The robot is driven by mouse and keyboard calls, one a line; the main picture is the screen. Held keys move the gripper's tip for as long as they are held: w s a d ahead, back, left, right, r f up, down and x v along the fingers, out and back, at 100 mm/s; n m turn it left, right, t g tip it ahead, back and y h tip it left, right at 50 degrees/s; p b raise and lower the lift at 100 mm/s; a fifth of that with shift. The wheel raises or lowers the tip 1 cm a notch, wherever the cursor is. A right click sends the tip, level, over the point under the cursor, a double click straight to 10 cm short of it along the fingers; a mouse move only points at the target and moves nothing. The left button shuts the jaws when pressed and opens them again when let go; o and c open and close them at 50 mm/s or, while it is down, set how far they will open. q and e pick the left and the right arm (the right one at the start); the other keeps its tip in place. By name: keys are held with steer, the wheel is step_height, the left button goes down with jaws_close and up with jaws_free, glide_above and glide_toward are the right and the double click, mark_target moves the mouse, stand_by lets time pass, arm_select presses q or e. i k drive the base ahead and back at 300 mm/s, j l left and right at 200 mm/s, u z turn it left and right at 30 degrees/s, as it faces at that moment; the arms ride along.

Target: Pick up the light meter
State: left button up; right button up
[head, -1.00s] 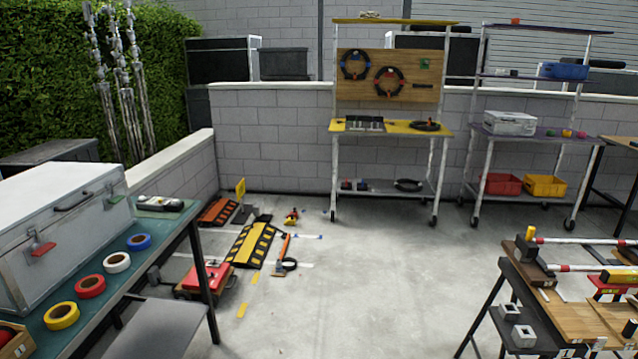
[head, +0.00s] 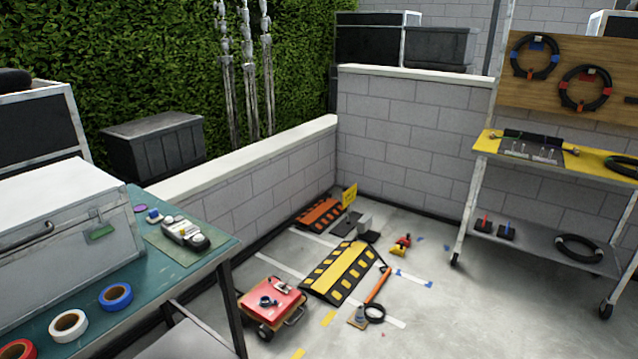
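A light grey hand-held device with a dark face, which looks like the light meter (head: 185,232), lies on a green mat (head: 165,250) at the far right corner of the teal table (head: 150,312). A small blue item (head: 153,216) sits just left of it, with a purple disc (head: 140,208) behind. Neither of my grippers shows in the head view.
A large silver case (head: 60,230) fills the table's left side. Blue (head: 115,296), white and red tape rolls lie along the front. A red cart (head: 272,300) and a yellow-black ramp (head: 342,270) stand on the floor to the right. A yellow-topped shelf (head: 485,143) stands at right.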

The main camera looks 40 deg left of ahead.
mark_target(186, 234)
steer(key=i+u, duration=0.1)
steer(key=i, duration=0.4)
steer(key=i+l+u, duration=0.1)
steer(key=i, duration=0.4)
steer(key=i+l+u, duration=0.1)
steer(key=i, duration=0.4)
steer(key=i+l+u, duration=0.1)
steer(key=i, duration=0.4)
steer(key=l, duration=0.05)
